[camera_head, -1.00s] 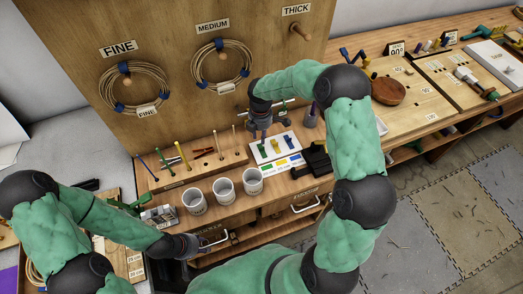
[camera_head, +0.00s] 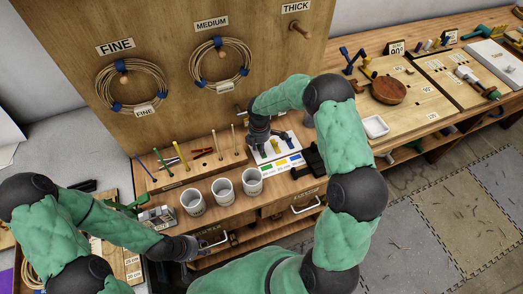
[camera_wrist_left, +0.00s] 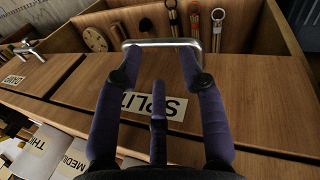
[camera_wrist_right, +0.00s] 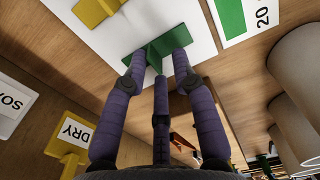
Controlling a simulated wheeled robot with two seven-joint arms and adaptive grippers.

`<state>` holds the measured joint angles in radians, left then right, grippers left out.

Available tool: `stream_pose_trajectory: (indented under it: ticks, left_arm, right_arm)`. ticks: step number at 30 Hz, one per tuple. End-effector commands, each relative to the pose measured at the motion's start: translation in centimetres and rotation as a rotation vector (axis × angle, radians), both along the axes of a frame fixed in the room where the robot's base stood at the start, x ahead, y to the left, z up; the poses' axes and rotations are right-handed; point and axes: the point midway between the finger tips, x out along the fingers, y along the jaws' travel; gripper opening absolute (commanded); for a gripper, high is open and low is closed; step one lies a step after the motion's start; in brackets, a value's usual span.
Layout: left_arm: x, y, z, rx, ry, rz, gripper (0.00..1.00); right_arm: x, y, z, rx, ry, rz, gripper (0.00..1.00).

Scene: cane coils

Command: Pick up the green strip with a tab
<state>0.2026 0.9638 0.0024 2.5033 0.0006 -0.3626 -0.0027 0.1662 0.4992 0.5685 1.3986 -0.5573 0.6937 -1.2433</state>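The green strip with a tab (camera_wrist_right: 158,46) lies on a white board (camera_wrist_right: 115,38), which also shows in the head view (camera_head: 290,139). My right gripper (camera_wrist_right: 160,62) is open, with its fingertips on either side of the upright green tab. I cannot tell if they touch it. In the head view my left gripper (camera_head: 192,246) is at the front drawers.
A yellow strip (camera_wrist_right: 93,12) lies beside the green one. A colour card (camera_head: 283,164) is in front of the board. White cups (camera_head: 222,190) stand to the left, and a wooden rack (camera_head: 190,172) with upright sticks is behind them. A black device (camera_head: 314,160) is to the right.

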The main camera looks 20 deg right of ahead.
Motion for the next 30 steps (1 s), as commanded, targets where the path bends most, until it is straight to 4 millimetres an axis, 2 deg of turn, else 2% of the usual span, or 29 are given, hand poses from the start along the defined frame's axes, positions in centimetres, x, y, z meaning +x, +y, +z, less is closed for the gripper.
stream_pose_trajectory:
  ticks: [1,4,20,27,30]
  left_arm:
    - [0.0,0.0,0.0,0.000,0.000,0.000,0.40]
    - [0.0,0.0,0.0,0.000,0.000,0.000,0.40]
    - [0.0,0.0,0.1,0.000,0.000,0.000,0.40]
    - [0.0,0.0,0.7,0.000,0.000,0.000,0.40]
    - [0.0,0.0,1.0,0.000,0.000,0.000,0.40]
  right_arm:
    - [0.0,0.0,0.0,0.000,0.000,0.000,0.15]
    - [0.0,0.0,0.0,0.000,0.000,0.000,0.00]
    - [0.0,0.0,0.5,0.000,0.000,0.000,0.00]
    - [0.1,0.0,3.2,-0.001,-0.004,0.000,0.00]
    - [-1.0,0.6,4.8,0.000,-0.002,0.002,0.00]
